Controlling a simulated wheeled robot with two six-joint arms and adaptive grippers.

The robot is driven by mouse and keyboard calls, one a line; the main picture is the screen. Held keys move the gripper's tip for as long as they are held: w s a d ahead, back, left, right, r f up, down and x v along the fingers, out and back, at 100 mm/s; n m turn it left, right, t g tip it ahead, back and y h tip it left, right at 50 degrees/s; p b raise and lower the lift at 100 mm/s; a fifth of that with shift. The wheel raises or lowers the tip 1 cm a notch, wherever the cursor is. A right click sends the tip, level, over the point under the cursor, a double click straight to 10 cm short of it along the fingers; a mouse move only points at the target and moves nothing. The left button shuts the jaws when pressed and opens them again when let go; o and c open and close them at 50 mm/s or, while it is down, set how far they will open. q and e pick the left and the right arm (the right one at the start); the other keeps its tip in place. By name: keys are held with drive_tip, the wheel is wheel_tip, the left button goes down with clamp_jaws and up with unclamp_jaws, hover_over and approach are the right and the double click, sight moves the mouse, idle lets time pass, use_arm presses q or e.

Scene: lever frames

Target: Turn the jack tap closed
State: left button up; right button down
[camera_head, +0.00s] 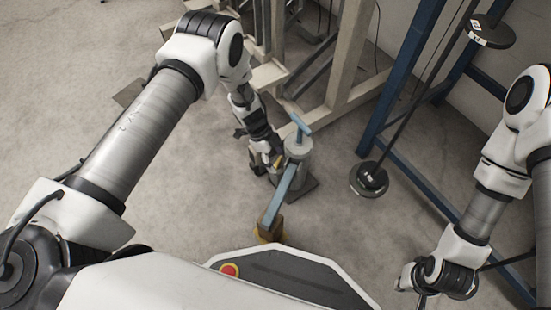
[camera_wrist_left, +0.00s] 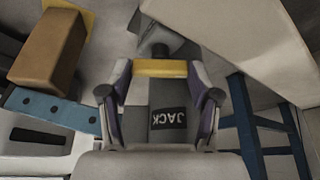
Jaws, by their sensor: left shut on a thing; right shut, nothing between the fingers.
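The jack (camera_head: 298,146) is a grey upright cylinder with a light blue T-shaped top, standing on a dark base plate on the floor. In the left wrist view its dark body carries the label "JACK" (camera_wrist_left: 168,118), upside down. The tap is a yellow bar (camera_wrist_left: 160,68) across the jack's body. My left gripper (camera_wrist_left: 160,76) is shut on this tap, one finger at each end. In the head view the same gripper reaches the left side of the jack, and the tap is mostly hidden.
A blue lever bar (camera_head: 281,195) runs from the jack towards my base, ending at a brown block (camera_head: 269,231). A beige frame (camera_head: 345,60) stands behind. Blue rack posts (camera_head: 400,75) and black weights (camera_head: 369,180) are on the right.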

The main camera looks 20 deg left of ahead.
idle(0.4)
use_arm(q)
drive_tip(key=o, duration=0.9)
drive_tip(key=shift+c, duration=0.2)
drive_tip(key=v, duration=1.2)
drive_tip(key=shift+c, duration=0.4)
